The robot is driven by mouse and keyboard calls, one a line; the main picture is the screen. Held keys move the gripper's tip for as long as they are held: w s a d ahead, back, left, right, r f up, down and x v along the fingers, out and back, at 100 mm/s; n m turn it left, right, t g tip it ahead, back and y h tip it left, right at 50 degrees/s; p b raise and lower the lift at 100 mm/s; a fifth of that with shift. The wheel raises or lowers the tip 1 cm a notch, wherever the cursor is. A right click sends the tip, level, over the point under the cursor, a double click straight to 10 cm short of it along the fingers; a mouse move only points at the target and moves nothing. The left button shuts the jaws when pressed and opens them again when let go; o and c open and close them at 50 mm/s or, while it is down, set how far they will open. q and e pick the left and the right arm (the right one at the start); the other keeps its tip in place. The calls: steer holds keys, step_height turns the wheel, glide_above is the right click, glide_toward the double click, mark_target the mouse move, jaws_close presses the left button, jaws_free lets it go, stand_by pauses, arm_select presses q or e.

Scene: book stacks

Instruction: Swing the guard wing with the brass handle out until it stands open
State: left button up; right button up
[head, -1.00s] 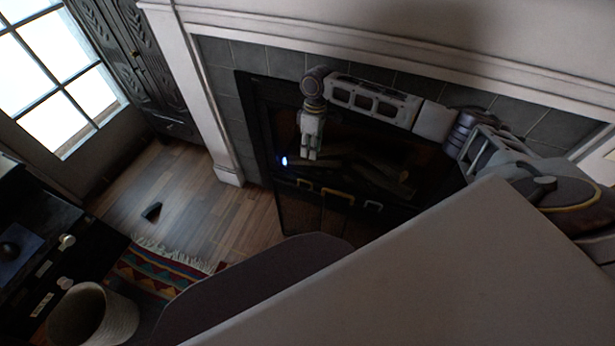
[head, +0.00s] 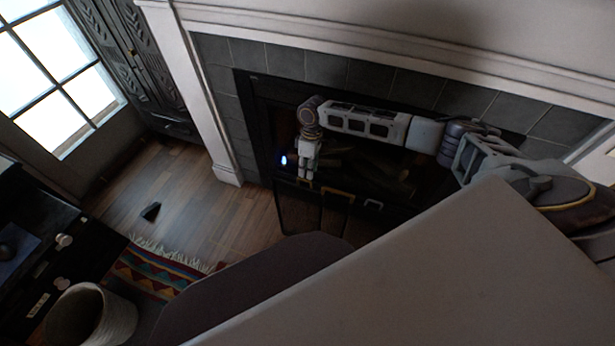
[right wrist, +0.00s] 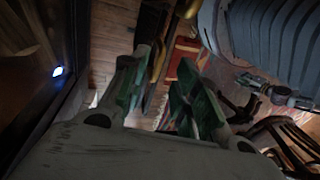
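The dark fireplace guard (head: 298,213) stands in front of the hearth in the head view, its lower part hidden behind my own body. The brass handle (head: 338,195) shows on its top edge. My right gripper (head: 305,176) points down over the guard's top edge, just left of the brass handle. In the right wrist view its two green-padded fingers (right wrist: 160,98) are apart with nothing held between them. A yellowish bar (right wrist: 158,63) shows beyond the fingers; I cannot tell whether it is the brass handle. My left gripper is not in view.
A pale handle (head: 373,204) sits right of the brass one. Logs (head: 370,170) lie in the firebox behind the guard. A striped rug (head: 150,272), a woven basket (head: 92,315) and a small dark object (head: 151,211) are on the left. Wooden floor (head: 215,210) is clear between.

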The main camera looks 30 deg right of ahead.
steer(key=shift+s+a+f, duration=0.15)
steer(key=shift+f, duration=0.85)
steer(key=shift+s+a+f, duration=0.1)
steer(key=shift+a+f, duration=0.05)
steer(key=shift+f, duration=0.85)
jaws_close()
